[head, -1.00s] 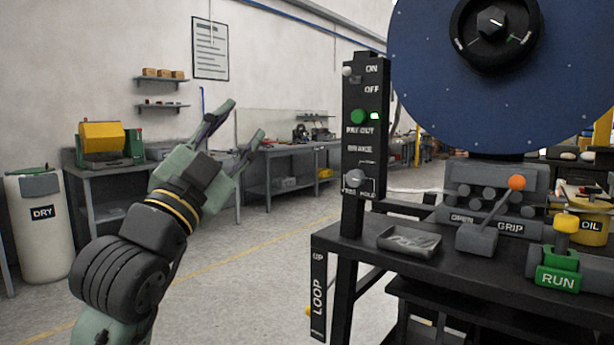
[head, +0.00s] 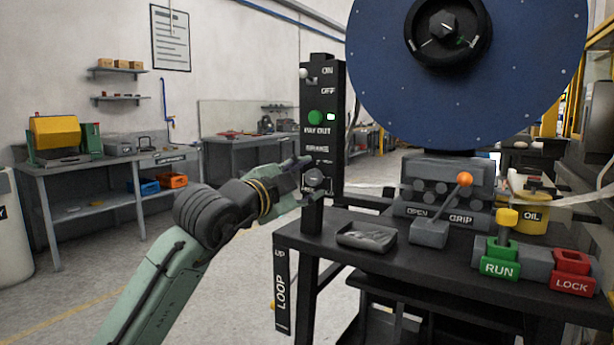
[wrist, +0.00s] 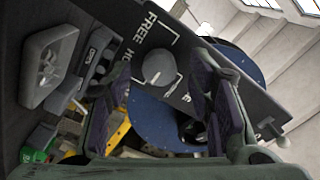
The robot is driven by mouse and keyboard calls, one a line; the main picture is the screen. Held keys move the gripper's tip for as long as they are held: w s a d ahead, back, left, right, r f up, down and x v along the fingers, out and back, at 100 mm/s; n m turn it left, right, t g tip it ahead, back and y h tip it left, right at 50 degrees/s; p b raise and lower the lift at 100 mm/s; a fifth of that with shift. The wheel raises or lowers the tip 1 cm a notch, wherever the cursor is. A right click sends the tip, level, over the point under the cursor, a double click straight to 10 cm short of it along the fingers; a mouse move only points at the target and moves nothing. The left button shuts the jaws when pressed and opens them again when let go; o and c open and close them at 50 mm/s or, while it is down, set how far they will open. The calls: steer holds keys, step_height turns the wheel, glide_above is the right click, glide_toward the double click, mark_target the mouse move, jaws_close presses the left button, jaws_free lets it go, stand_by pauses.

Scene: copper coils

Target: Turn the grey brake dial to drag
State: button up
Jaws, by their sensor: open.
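The grey brake dial (head: 317,180) is a round knob low on the black control post (head: 325,130), under the BRAKE label. My gripper (head: 307,178) is at the post with its fingers around the dial's height. In the wrist view the dial (wrist: 159,68) lies between the two fingertips of my gripper (wrist: 162,80), with dark gaps on both sides. The jaws are open, and I see no clear contact. FREE and part of HOLD show beside the dial in the wrist view. I cannot read the drag mark or the dial's pointer.
A green PAY OUT button (head: 316,117) and an ON/OFF switch (head: 304,73) sit higher on the post. A grey tray (head: 367,236) and an orange-knobbed lever (head: 464,180) are on the black bench to the right. The blue reel (head: 380,70) is behind. Open floor lies left.

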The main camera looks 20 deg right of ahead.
steer(key=shift+w+d, duration=0.3)
steer(key=shift+d, duration=0.1)
steer(key=shift+c, duration=0.2)
jaws_close()
stand_by(0.4)
